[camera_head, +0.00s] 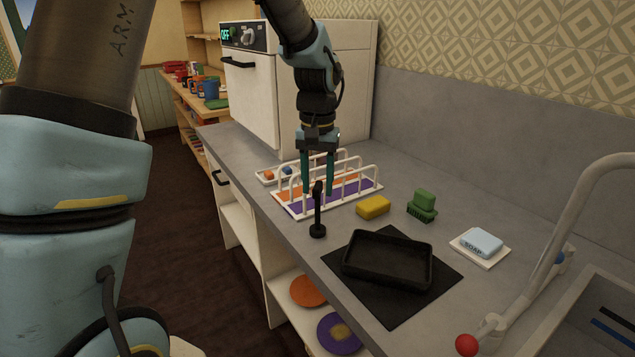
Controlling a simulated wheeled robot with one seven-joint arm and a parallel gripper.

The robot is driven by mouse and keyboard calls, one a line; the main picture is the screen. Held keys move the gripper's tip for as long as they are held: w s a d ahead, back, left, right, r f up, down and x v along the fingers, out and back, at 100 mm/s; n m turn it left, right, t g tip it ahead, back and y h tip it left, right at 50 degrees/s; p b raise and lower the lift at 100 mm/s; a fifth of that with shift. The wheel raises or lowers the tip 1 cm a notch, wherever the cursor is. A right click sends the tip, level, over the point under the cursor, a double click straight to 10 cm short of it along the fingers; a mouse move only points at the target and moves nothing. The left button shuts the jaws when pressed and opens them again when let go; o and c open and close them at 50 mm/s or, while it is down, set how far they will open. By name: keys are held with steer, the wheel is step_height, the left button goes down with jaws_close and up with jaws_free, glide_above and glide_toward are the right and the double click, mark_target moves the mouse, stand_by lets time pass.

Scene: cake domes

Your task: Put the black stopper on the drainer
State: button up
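The black stopper (317,212) looks like a slim upright post with a knob on top and a round foot. It stands on the grey counter near its front edge, just in front of the drainer. The drainer (366,188) is a rack with white wire hoops and an orange and a purple base strip. My gripper (318,191) points down over the drainer with its two teal fingers apart. The stopper's top overlaps the gap between the fingertips in the picture, in front of them. I see no contact with it, though depth is hard to judge.
A yellow sponge (373,207), a green brush (422,205) and a soap on a white dish (480,243) lie to the right. A black tray (388,262) sits on a black mat (447,279). The sink and tap (560,235) are at the right, a white oven (253,95) behind.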

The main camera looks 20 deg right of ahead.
steer(key=shift+r, duration=0.1)
step_height(320, 180, up, 12)
steer(key=b, duration=0.2)
steer(key=w+a+f+n, duration=0.1)
steer(key=a+f, duration=0.3)
steer(key=a, duration=0.4)
steer(key=w+a+f+n, duration=0.15)
steer(key=a+f, duration=0.25)
steer(key=a, duration=0.4)
steer(key=s+a+f+n, duration=0.1)
steer(key=s+a+f, duration=0.2)
steer(key=a, duration=0.4)
steer(key=s+a+f+n+t, duration=0.1)
steer(key=s+a+f+n, duration=0.1)
steer(key=a, duration=0.5)
steer(key=shift+s+f+t, duration=0.3)
steer(key=shift+s+f, duration=0.55)
steer(key=shift+s, duration=0.2)
steer(key=shift+a, duration=0.1)
